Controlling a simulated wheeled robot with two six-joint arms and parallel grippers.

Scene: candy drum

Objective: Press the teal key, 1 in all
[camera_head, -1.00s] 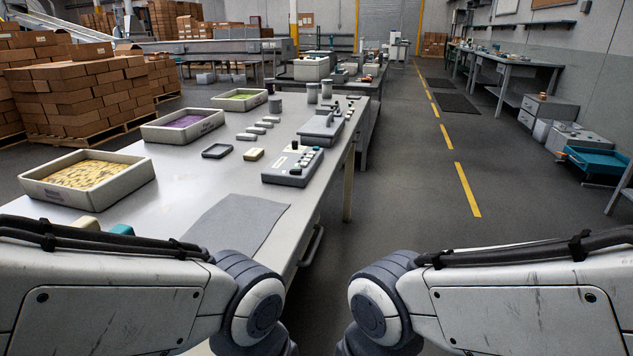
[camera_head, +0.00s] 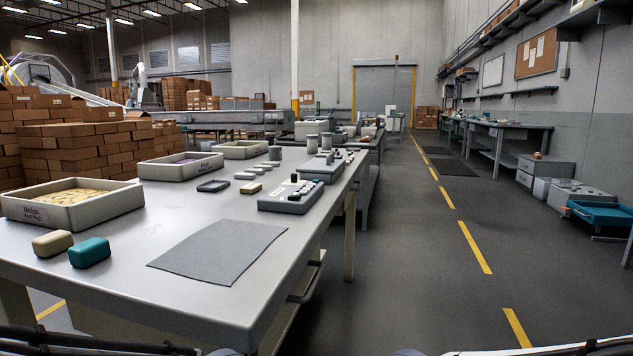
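A teal block (camera_head: 89,252) with rounded edges lies at the near left of the grey table (camera_head: 215,305), next to a beige block (camera_head: 52,242). A grey key box (camera_head: 285,202) stands near the table's right edge, with several small dark and pale keys on top. One key at its right end looks greenish, but it is too small to be sure of its colour. Only slivers of my arms show along the bottom edge. Neither gripper is in view.
A grey mat (camera_head: 219,252) lies flat in front of the key box. Trays (camera_head: 100,210) of candy line the table's left side. Small blocks, a dark tray (camera_head: 213,186) and grey cylinders stand farther back.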

